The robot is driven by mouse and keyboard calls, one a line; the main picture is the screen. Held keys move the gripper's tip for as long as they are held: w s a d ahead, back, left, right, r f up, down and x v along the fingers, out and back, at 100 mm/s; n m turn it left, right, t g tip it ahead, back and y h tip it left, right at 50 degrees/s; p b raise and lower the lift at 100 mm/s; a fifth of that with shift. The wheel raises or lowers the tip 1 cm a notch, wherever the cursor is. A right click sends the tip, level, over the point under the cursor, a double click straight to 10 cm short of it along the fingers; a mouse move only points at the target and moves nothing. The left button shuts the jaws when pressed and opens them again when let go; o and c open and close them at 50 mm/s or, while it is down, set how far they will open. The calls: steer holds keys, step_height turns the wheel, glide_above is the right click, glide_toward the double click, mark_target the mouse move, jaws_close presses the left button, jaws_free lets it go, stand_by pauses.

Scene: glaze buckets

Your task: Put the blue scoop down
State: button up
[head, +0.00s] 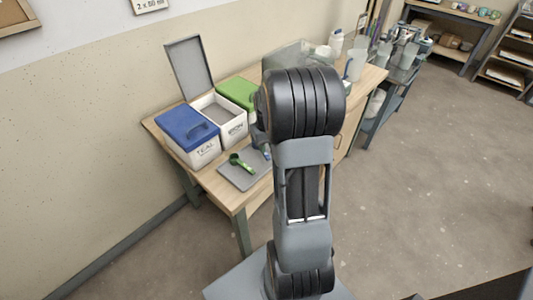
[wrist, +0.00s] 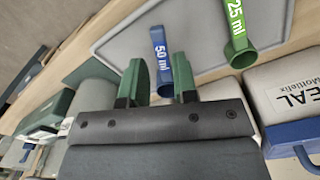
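The blue scoop (wrist: 160,48), marked 50 ml, shows in the wrist view with its handle pointing up the picture, over the grey mat (wrist: 205,20). Its lower end lies between the two green fingers of my gripper (wrist: 161,75) and is partly hidden by them. The fingers stand apart on either side of it; I cannot tell whether they press on it, or whether it rests on the mat. In the head view my arm hides the gripper and most of that spot. The mat also shows there (head: 237,181).
A green scoop (head: 240,163), marked 25 ml, lies on the mat close by; it also shows in the wrist view (wrist: 238,45). Behind are a blue-lidded bucket (head: 187,125), an open bucket (head: 232,128) with raised grey lid and a green-lidded one (head: 238,91). Jugs stand farther right.

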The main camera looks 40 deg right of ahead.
step_height(320, 180, up, 6)
steer(key=s+a+r+n+t, duration=0.1)
steer(key=s+a+r, duration=0.1)
steer(key=s+a, duration=0.3)
steer(key=s+a+r+n+t, duration=0.1)
steer(key=s+a, duration=0.5)
steer(key=a, duration=0.8)
steer(key=shift+s+a+r+t, duration=0.15)
steer(key=shift+s+r+t, duration=0.15)
steer(key=shift+r+t, duration=0.4)
steer(key=shift+n, duration=0.3)
step_height(320, 180, up, 4)
steer(key=p, duration=0.4)
steer(key=shift+r, duration=0.25)
